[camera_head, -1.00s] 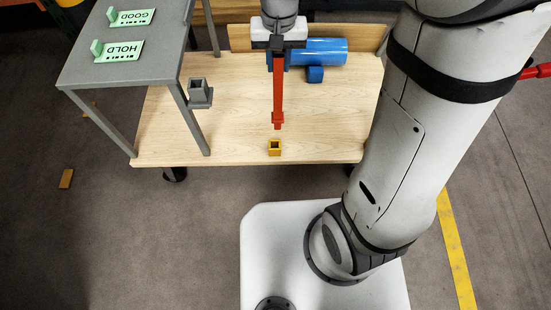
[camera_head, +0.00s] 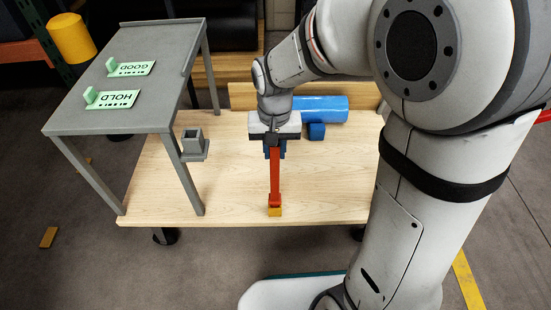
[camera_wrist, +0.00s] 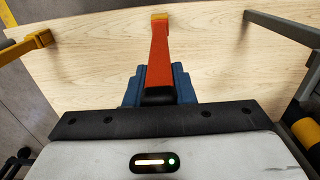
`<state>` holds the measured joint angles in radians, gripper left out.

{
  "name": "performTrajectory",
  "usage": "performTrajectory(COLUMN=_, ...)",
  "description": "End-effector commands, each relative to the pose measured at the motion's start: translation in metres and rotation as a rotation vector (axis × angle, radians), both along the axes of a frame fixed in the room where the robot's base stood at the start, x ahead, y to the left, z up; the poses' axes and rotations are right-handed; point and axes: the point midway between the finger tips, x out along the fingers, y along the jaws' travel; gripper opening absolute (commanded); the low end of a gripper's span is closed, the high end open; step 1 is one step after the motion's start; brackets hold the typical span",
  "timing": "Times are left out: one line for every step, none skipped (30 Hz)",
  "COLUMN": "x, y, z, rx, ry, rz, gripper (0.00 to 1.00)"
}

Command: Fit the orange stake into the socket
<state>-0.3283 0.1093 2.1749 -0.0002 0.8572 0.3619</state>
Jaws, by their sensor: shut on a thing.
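In the wrist view the stake (camera_wrist: 160,52) runs away from the blue fingers of my gripper (camera_wrist: 160,88).
A grey square holder (camera_head: 193,144) stands left of the stake beside the grey stand (camera_head: 125,70), which carries green GOOD and HOLD signs. A blue cylinder (camera_head: 320,108) and a blue block (camera_head: 316,131) lie behind. The wooden table (camera_head: 235,185) is clear around the socket.

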Motion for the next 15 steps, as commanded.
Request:
performTrajectory(x=0.0000, y=-0.0001, z=-0.0134, rx=0.000, ry=0.001, rz=0.000, gripper=0.00)
performTrajectory(x=0.0000, y=-0.0001, z=-0.0164, rx=0.000, ry=0.001, rz=0.000, gripper=0.00)
performTrajectory(x=0.0000, y=-0.0002, z=-0.0185, rx=0.000, ry=0.000, rz=0.000, gripper=0.00)
performTrajectory(x=0.0000, y=-0.0002, z=-0.0187, rx=0.000, ry=0.000, rz=0.000, gripper=0.00)
performTrajectory(x=0.0001, y=-0.0002, z=-0.0182, rx=0.000, ry=0.000, rz=0.000, gripper=0.00)
performTrajectory(x=0.0002, y=-0.0002, z=-0.0172, rx=0.000, ry=0.000, rz=-0.001, gripper=0.00)
performTrajectory(x=0.0002, y=-0.0002, z=-0.0168, rx=0.000, ry=-0.001, rz=-0.001, gripper=0.00)
performTrajectory(x=0.0002, y=-0.0002, z=-0.0167, rx=0.000, ry=-0.001, rz=-0.001, gripper=0.00)
performTrajectory(x=0.0002, y=-0.0003, z=-0.0166, rx=0.000, ry=-0.001, rz=-0.001, gripper=0.00)
performTrajectory(x=0.0002, y=-0.0003, z=-0.0166, rx=0.000, ry=-0.001, rz=-0.001, gripper=0.00)
performTrajectory(x=0.0003, y=-0.0003, z=-0.0170, rx=0.000, ry=-0.001, rz=-0.001, gripper=0.00)
performTrajectory(x=0.0002, y=-0.0003, z=-0.0182, rx=0.000, ry=0.000, rz=-0.001, gripper=0.00)
performTrajectory(x=0.0002, y=-0.0004, z=-0.0193, rx=0.000, ry=0.000, rz=-0.001, gripper=0.00)
performTrajectory(x=0.0002, y=-0.0004, z=-0.0204, rx=0.000, ry=0.000, rz=-0.001, gripper=0.00)
performTrajectory(x=0.0000, y=-0.0005, z=-0.0205, rx=0.000, ry=0.000, rz=-0.001, gripper=0.24)
